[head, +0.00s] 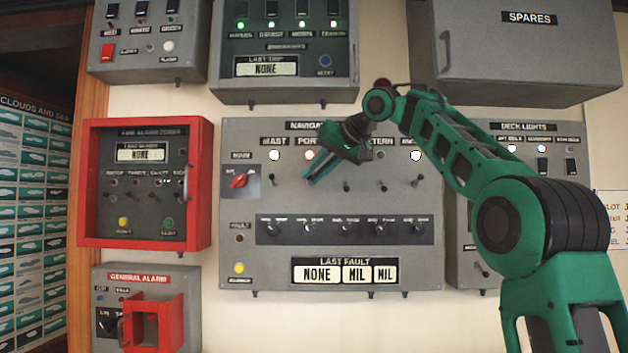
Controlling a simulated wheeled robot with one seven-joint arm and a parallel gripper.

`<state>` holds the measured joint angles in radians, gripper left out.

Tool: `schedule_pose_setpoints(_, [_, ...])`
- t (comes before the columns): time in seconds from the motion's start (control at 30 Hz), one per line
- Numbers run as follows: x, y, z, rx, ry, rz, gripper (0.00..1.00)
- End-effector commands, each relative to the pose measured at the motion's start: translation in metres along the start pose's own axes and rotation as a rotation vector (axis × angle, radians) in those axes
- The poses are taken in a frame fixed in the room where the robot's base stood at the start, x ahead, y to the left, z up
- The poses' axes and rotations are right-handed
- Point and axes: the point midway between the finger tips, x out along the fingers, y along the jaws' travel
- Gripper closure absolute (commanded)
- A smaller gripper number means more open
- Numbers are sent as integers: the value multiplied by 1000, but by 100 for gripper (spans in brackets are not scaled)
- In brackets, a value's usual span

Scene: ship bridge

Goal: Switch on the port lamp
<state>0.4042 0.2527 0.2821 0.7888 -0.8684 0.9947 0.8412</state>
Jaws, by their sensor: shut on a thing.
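The grey navigation lights panel (345,225) hangs on the wall in the middle of the head view. Its port lamp (309,155) shows a bright white face with a red rim, under the "PORT" label. My gripper (310,179) is just below that lamp, its fingers slanting down and left over the port switch's place. It is shut, apparently on the port switch, whose lever is hidden behind the fingers. The mast lamp (275,155) and the rightmost lamp (415,155) look bright white.
A red rotary knob (239,181) sits at the panel's left. Toggle levers (382,187) stand right of my gripper, and a row of knobs (345,228) runs below. The red-framed fire alarm panel (145,185) is left; the deck lights panel (528,140) is partly behind my arm.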

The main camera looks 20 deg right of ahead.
Motion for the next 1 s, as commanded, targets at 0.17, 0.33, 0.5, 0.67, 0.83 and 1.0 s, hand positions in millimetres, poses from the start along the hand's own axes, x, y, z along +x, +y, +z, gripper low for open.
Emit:
schedule_pose_setpoints(0.17, [1, -2, -2, 10, -14, -8, 100])
schedule_pose_setpoints(0.33, [1, -3, -3, 16, -19, -9, 100])
schedule_pose_setpoints(0.5, [1, -4, -3, 16, -20, -9, 100])
schedule_pose_setpoints(0.67, [1, -4, -3, 16, -20, -9, 100])
schedule_pose_setpoints(0.83, [1, -3, -2, 16, -21, -7, 68])
schedule_pose_setpoints(1.0, [0, -2, -2, 16, -21, -4, 68])
